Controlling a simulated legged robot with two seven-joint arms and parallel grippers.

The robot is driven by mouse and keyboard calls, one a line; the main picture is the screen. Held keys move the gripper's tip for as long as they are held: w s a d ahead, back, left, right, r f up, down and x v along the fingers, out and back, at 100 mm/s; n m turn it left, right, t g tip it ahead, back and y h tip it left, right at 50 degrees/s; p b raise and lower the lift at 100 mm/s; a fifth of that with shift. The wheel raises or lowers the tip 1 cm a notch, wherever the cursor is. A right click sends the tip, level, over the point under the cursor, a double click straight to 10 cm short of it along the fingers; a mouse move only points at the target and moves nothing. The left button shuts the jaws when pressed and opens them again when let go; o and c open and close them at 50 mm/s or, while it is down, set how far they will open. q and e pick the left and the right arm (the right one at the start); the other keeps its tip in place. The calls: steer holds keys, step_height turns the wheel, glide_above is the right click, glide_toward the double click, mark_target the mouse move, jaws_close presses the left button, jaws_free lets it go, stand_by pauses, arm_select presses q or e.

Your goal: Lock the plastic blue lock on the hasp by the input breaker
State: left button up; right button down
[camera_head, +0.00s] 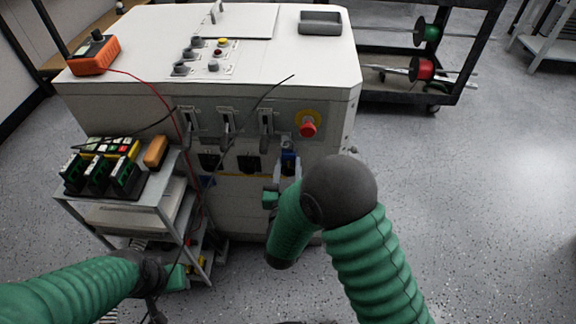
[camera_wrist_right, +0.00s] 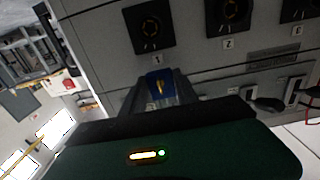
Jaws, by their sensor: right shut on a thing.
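The blue plastic lock (camera_head: 289,160) is at the front of the white cabinet, below the red emergency stop button. It also shows in the right wrist view (camera_wrist_right: 160,84), between the fingers of my right gripper (camera_wrist_right: 163,93), which is shut on it. In the head view my right gripper (camera_head: 283,181) is partly hidden by my own arm. The hasp and whether the lock touches it cannot be made out. My left gripper (camera_head: 157,302) is low at the lower left, away from the lock; its fingers are too unclear to judge.
The white cabinet (camera_head: 130,115) carries three breaker handles (camera_head: 226,124) and the red emergency stop (camera_head: 308,127). In the wrist view, numbered dark sockets (camera_wrist_right: 150,27) line the panel. An orange meter (camera_head: 95,53) sits on top.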

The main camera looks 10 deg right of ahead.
arm_select(q)
steer(key=shift+f, duration=0.1)
arm_select(e)
steer(key=shift+f, duration=0.15)
steer(key=c, duration=0.9)
jaws_free()
steer(key=shift+o, duration=0.2)
steer(key=v, duration=0.5)
